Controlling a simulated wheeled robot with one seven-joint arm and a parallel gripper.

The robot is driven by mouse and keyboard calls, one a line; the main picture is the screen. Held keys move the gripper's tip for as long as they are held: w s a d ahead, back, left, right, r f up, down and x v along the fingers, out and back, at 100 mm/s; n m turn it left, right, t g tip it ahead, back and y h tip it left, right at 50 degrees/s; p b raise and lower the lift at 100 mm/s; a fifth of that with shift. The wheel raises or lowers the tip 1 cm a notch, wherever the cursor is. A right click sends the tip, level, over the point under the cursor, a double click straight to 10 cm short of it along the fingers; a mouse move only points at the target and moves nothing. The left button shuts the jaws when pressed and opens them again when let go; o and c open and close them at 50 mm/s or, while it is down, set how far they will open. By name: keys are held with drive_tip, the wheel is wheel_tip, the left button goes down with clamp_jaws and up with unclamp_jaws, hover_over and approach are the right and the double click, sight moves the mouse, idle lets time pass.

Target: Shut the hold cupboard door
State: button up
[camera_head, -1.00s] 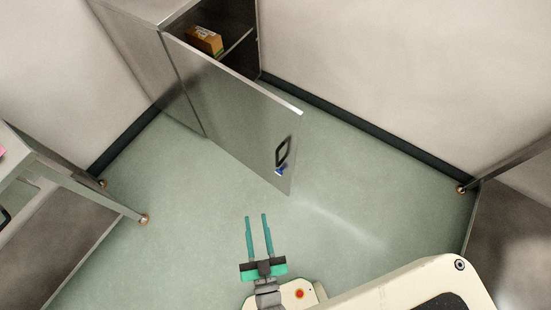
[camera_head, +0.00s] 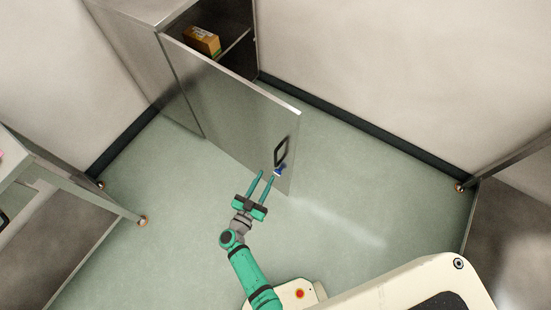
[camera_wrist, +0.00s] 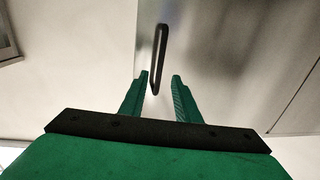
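The hold cupboard (camera_head: 181,95) is a steel cabinet against the back wall. Its door (camera_head: 228,112) stands wide open, swung out toward me. In the wrist view the handle (camera_wrist: 160,58) rises between and beyond the fingertips (camera_wrist: 160,76). Whether the fingertips touch the door I cannot tell.
An orange box (camera_head: 202,40) sits on a shelf inside the cupboard. A steel table (camera_head: 75,190) stands at the left, and another steel unit (camera_head: 512,220) at the right. The green floor (camera_head: 350,190) between them is clear.

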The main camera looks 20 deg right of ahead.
sight(275, 160)
drive_tip(key=x, duration=1)
drive_tip(key=shift+w+d, duration=0.1)
drive_tip(key=shift+w, duration=0.05)
drive_tip(key=shift+c, duration=0.3)
clamp_jaws()
